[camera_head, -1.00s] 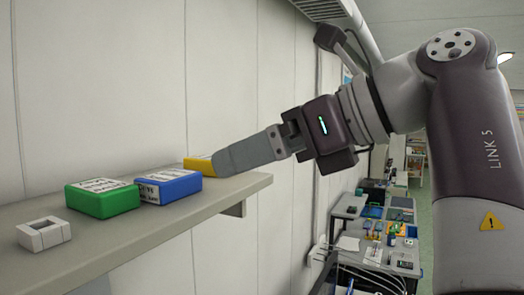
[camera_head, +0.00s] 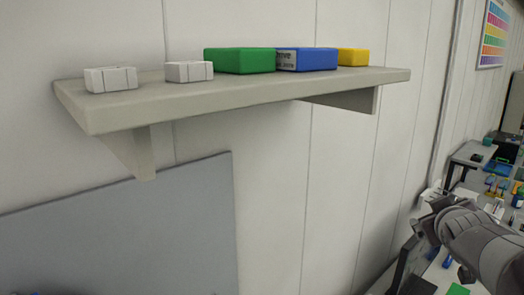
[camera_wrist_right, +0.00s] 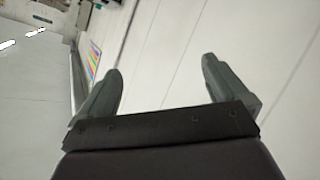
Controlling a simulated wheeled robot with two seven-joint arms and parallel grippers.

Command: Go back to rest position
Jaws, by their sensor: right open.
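My right gripper (camera_wrist_right: 161,72) shows in the right wrist view with its two grey fingers wide apart and nothing between them. Beyond the fingers is pale wall. In the head view, part of an arm of mine comes in at the lower right, below and to the right of the shelf; its fingers are not clear there. My left gripper is not in view.
A wall shelf (camera_head: 240,92) holds two white blocks (camera_head: 110,79) (camera_head: 189,71), a green box (camera_head: 240,60), a blue box (camera_head: 307,59) and a yellow box (camera_head: 353,57). A grey panel (camera_head: 150,235) is below. Cluttered benches (camera_head: 470,152) stand at the right.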

